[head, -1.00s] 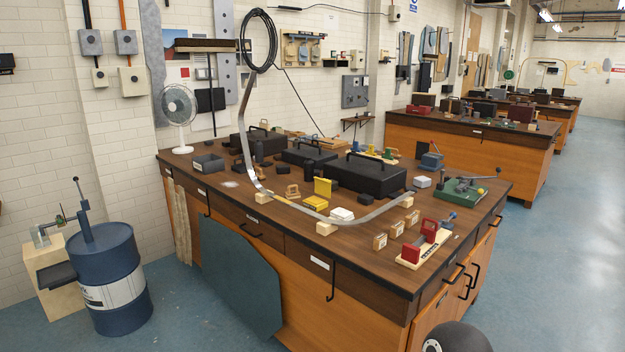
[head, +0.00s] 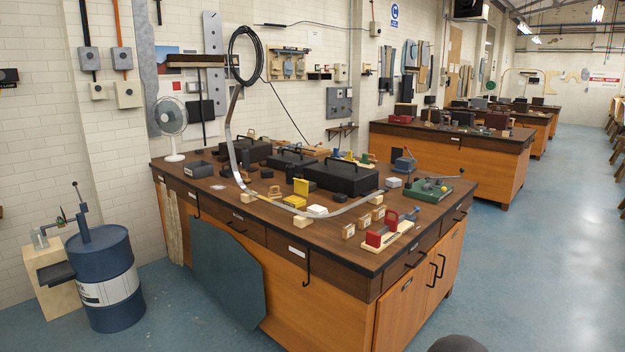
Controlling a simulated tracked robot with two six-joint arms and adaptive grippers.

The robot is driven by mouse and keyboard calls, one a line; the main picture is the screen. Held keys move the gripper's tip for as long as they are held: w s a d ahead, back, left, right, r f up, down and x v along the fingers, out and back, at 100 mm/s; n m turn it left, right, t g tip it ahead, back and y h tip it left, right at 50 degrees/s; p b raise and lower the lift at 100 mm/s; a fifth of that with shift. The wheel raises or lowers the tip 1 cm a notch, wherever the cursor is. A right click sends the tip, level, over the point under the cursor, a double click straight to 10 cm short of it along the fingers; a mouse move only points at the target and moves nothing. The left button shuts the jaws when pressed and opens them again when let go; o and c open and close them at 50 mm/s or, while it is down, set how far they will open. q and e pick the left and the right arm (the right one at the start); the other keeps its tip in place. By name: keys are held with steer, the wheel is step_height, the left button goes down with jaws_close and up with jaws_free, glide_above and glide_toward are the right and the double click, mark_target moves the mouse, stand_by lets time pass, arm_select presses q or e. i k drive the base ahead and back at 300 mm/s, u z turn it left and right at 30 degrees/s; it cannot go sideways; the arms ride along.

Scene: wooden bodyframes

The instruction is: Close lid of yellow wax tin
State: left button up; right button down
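The yellow wax tin (head: 294,202) sits on the near bench, left of a white block and close to the curved metal strip. Its yellow lid (head: 301,187) stands upright at the back, so the tin is open. Neither of my grippers shows in the head view. A dark rounded shape at the bottom edge is too cut off to name.
The wooden bench (head: 345,231) is crowded. A curved metal strip (head: 345,209) rests on wooden blocks in front of the tin. Black cases (head: 341,177) stand behind it. A red vise-like tool (head: 375,237) is at right. A blue drum (head: 102,275) stands at left. Floor at right is clear.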

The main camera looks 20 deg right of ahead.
mark_target(301, 186)
steer(key=z, duration=0.35)
steer(key=i, duration=1.65)
steer(key=u, duration=0.45)
